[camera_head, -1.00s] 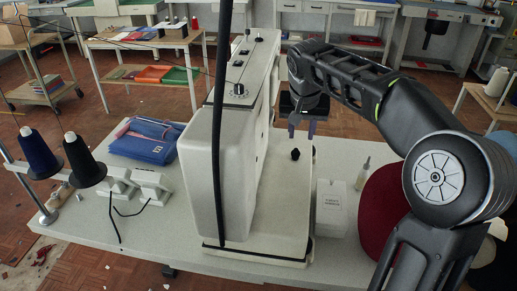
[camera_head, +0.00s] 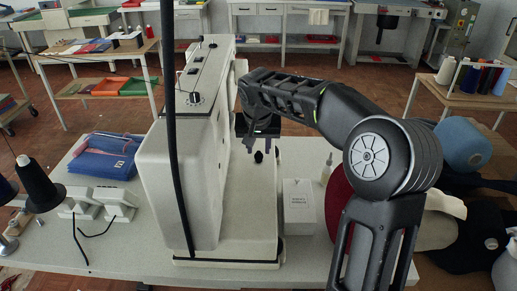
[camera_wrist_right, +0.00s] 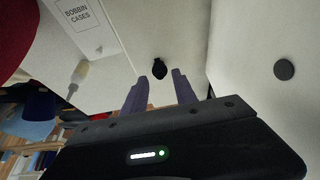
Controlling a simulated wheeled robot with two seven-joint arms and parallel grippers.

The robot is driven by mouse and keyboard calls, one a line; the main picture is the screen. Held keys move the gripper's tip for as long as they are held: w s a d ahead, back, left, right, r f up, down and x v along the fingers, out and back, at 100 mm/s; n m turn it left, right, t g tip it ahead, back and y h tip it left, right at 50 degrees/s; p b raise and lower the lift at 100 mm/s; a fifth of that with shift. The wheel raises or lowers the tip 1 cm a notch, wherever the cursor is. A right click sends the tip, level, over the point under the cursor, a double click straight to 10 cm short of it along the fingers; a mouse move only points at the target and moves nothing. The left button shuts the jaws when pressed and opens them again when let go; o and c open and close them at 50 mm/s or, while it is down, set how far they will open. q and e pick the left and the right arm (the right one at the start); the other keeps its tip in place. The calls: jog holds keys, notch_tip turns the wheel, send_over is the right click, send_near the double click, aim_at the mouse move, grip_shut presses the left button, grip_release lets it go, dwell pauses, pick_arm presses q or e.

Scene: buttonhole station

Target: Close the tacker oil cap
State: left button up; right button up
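The white tacker machine (camera_head: 185,175) stands on the table, with a flat white bed to its right. A small black cap-like piece (camera_head: 258,157) stands up from the bed; it also shows in the right wrist view (camera_wrist_right: 159,69). I cannot tell its exact hinge or how far open it is. My right gripper (camera_head: 261,145) hangs just above and behind it. In the right wrist view, the purple-grey fingers of this gripper (camera_wrist_right: 160,88) are apart with nothing between them, and the black piece lies just beyond their tips. My left gripper is not in view.
A white bobbin-cases box (camera_head: 299,207) and a small bottle (camera_head: 327,169) stand right of the bed. A dark round disc (camera_wrist_right: 284,69) sits on a white machine surface. A blue pouch (camera_head: 106,155) and thread spool (camera_head: 38,184) are at left. A black cable hangs in front.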

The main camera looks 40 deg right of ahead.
jog(key=shift+x, duration=0.95)
jog(key=shift+c, duration=0.4)
grip_shut()
jog(key=shift+r, duration=0.1)
